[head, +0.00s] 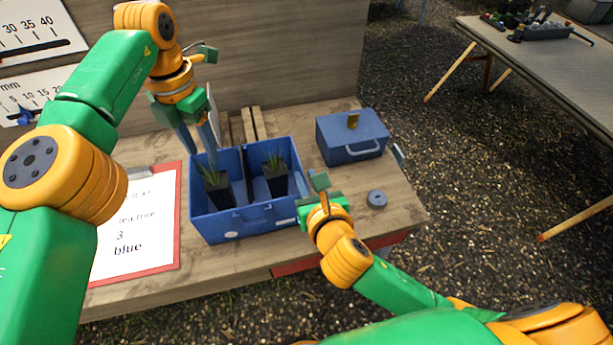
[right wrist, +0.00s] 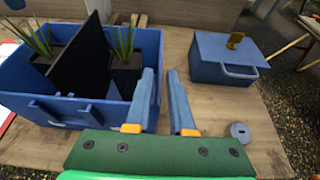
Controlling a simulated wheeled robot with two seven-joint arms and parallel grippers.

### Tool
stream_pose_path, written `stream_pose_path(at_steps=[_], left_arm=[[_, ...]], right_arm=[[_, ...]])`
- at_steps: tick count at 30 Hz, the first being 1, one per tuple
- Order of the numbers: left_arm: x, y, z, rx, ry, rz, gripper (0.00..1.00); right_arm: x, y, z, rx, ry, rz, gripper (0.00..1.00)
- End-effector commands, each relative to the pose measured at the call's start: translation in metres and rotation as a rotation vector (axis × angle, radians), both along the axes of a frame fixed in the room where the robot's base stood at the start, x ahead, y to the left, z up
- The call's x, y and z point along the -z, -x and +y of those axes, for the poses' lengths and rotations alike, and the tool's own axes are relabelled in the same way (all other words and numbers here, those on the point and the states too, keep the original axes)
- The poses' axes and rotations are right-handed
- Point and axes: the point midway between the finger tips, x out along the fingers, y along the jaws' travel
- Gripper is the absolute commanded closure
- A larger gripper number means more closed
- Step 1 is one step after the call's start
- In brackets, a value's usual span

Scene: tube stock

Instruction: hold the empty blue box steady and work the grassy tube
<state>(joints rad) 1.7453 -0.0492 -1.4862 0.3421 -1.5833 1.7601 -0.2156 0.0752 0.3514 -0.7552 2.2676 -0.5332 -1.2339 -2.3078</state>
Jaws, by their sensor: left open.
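The open blue box (head: 235,225) stands on the bench, split by a dark divider (right wrist: 78,60). It is not empty: each side holds a dark tapered tube with grass, the left grassy tube (head: 219,195) and the right grassy tube (head: 277,186). My left gripper (head: 203,150) points down, open and empty, over the back of the left compartment, just above the left tube's grass. My right gripper (right wrist: 161,72) has its fingers apart with nothing between them, at the box's right front corner. Whether it touches the wall is unclear.
A closed blue box with a handle (head: 361,150) stands behind right; its inside is hidden. A small grey-blue disc (head: 377,198) lies on the bench near the right edge. A red-framed sheet reading "3 blue" (head: 130,235) lies at left. A second table (head: 550,60) stands far right.

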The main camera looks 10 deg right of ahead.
Motion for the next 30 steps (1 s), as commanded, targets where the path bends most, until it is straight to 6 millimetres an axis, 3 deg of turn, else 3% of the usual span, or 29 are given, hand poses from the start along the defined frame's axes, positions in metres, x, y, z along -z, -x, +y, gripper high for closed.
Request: stream_pose_path(at_steps=[7,12,20,22,23,30], left_arm=[[0.000,0.000,0.000,0.000,0.000,0.000,0.50],[0.000,0.000,0.000,0.000,0.000,0.000,0.50],[0.000,0.000,0.000,0.000,0.000,0.000,0.50],[0.000,0.000,0.000,0.000,0.000,0.000,0.50],[0.000,0.000,0.000,0.000,0.000,0.000,0.50],[0.000,0.000,0.000,0.000,0.000,0.000,0.50]], right_arm=[[0.018,-0.041,0.001,0.001,0.003,0.004,0.79],[0.026,-0.059,0.002,0.000,0.001,0.003,0.79],[0.027,-0.061,0.002,0.000,0.002,0.003,0.79],[0.027,-0.061,0.002,0.000,0.002,0.003,0.98],[0.027,-0.061,0.002,0.000,0.002,0.003,1.00],[0.027,-0.061,0.001,0.001,0.003,0.003,1.00]])
